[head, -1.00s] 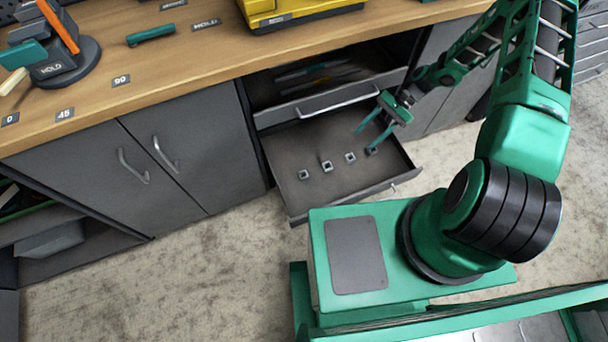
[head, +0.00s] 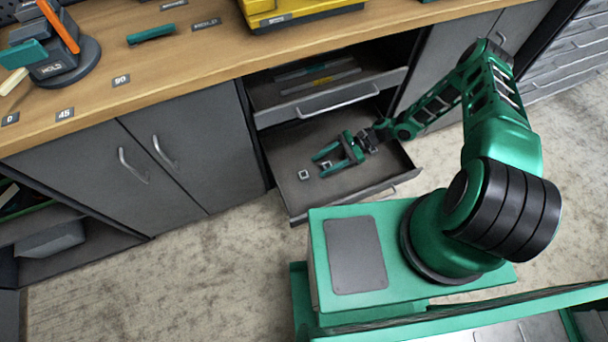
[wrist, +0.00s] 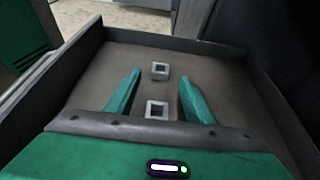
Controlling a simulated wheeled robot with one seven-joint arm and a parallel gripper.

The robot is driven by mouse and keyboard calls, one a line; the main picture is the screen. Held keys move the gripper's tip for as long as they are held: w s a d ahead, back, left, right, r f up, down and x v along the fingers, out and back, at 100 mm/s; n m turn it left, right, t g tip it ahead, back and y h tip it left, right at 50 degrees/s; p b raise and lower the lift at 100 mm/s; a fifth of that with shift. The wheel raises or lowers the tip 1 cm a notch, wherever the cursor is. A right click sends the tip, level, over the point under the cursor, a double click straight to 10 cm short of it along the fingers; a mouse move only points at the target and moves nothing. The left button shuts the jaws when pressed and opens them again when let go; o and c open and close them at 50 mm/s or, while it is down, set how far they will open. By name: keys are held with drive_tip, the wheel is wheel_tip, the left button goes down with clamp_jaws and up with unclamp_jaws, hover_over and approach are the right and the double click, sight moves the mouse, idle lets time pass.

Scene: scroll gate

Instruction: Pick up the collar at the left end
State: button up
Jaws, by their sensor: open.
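The left-end collar (head: 304,178), a small grey square ring, sits on the floor of the open lower drawer (head: 285,150). A second collar (head: 326,168) lies to its right. My gripper (head: 319,165) is open and empty, low over the drawer and pointing left. In the wrist view, the left-end collar (wrist: 160,78) is just beyond my fingertips (wrist: 160,77), roughly centred between them. The second collar (wrist: 156,116) shows between the fingers, closer to the palm. The other collars of the row are hidden under my gripper and arm.
Drawer walls (wrist: 75,62) surround the collars. The upper drawer (head: 330,103) above is partly open, with flat items inside. Closed cabinet doors (head: 180,150) stand to the left, below the wooden worktop (head: 180,70). The drawer floor around the left-end collar is bare.

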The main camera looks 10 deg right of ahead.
sight(301, 176)
drive_tip(key=shift+x, duration=3.45)
drive_tip(key=shift+w+f, duration=0.1)
drive_tip(key=shift+w, duration=0.05)
clamp_jaws()
